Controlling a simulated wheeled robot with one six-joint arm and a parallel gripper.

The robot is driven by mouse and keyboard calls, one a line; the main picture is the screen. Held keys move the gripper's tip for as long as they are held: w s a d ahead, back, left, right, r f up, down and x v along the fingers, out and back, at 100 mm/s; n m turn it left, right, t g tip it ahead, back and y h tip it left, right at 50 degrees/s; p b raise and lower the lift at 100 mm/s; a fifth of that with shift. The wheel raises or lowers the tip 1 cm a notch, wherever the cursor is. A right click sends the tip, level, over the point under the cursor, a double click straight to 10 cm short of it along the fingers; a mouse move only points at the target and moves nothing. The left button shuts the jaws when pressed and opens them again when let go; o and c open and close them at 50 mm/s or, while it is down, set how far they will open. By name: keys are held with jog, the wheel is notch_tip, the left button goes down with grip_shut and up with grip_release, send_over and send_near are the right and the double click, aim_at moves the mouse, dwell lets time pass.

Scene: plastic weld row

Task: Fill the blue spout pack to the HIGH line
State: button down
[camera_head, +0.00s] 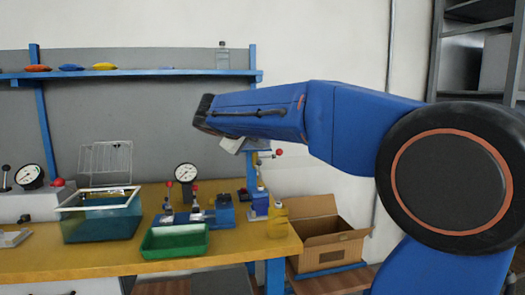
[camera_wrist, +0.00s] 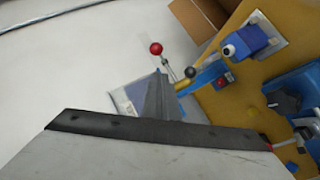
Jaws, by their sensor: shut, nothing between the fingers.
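A small blue pack (camera_head: 71,67) lies on the back shelf between an orange pack (camera_head: 37,68) and a yellow pack (camera_head: 104,66). Its spout and any HIGH line are too small to make out. My gripper (camera_head: 232,144) is above the right end of the bench, partly hidden by my arm, well to the right of the blue pack. In the wrist view my gripper's fingers (camera_wrist: 158,98) are shut together and empty. Beyond them are a red-ball lever (camera_wrist: 155,48) and a black knob (camera_wrist: 190,72) on a blue bench fixture.
The yellow bench (camera_head: 80,262) carries a clear-walled water tank (camera_head: 100,222), a green tray (camera_head: 174,241), a dial gauge (camera_head: 186,173), blue fixtures (camera_head: 225,211) and a yellow bottle (camera_head: 277,221). An open cardboard box (camera_head: 325,238) stands right of the bench. A blue upright (camera_head: 253,110) carries the shelf's right end.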

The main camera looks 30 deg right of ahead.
jog(key=v, duration=0.7)
jog(key=shift+w+r, duration=0.3)
jog(key=shift+r, duration=0.05)
jog(key=s+a+f+y, duration=0.2)
jog(key=s+f+y, duration=0.1)
jog(key=s+f, duration=0.8)
jog(key=s+a+f+m+g+y, duration=0.1)
jog(key=s+f+y, duration=0.3)
jog(key=s+f, duration=0.7)
jog(key=s+a+f+g+y, duration=0.1)
jog(key=s+a+f+y, duration=0.2)
jog(key=s+f, duration=0.8)
notch_tip(320, 180, down, 2)
jog(key=shift+s+a+f+m+y, duration=0.2)
jog(key=shift+a+f+m+y, duration=0.1)
jog(key=shift+a+m, duration=0.15)
